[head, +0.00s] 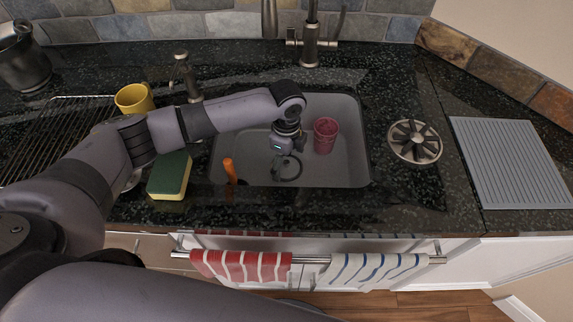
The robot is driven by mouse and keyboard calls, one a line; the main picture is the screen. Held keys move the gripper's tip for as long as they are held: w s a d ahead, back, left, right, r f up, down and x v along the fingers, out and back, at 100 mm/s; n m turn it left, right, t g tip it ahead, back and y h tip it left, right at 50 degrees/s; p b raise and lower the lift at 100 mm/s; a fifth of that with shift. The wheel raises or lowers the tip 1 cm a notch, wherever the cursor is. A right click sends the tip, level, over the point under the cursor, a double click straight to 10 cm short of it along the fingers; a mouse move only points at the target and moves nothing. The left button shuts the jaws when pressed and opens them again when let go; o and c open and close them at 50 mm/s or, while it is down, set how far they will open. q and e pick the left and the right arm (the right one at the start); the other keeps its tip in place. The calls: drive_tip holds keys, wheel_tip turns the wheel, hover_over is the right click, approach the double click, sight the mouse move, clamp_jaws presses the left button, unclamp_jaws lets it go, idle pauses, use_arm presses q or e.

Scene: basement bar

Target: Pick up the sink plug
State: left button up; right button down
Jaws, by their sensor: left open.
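My left gripper (287,172) is over the sink basin (345,170), pointing down with its dark fingers apart. Its wrist comes from the left across the basin's back part. I cannot make out a sink plug for sure; dark shapes under and around the fingers blend with the gripper, so a plug there may be hidden. I see nothing clearly held. My right gripper is not in view.
In the basin are a pink tumbler (325,135) and an orange-handled tool (230,170). A sponge (170,176) and yellow cup (134,98) stand left. A round spoked metal piece (414,142) and ribbed grey mat (512,165) lie right. The faucet (311,45) rises behind.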

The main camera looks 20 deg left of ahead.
use_arm(q)
drive_tip(key=shift+f, duration=0.4)
drive_tip(key=shift+c, duration=0.3)
drive_tip(key=shift+s+r, duration=0.1)
drive_tip(key=shift+s, duration=0.05)
drive_tip(key=c, duration=1.2)
drive_tip(key=shift+s, duration=0.1)
clamp_jaws()
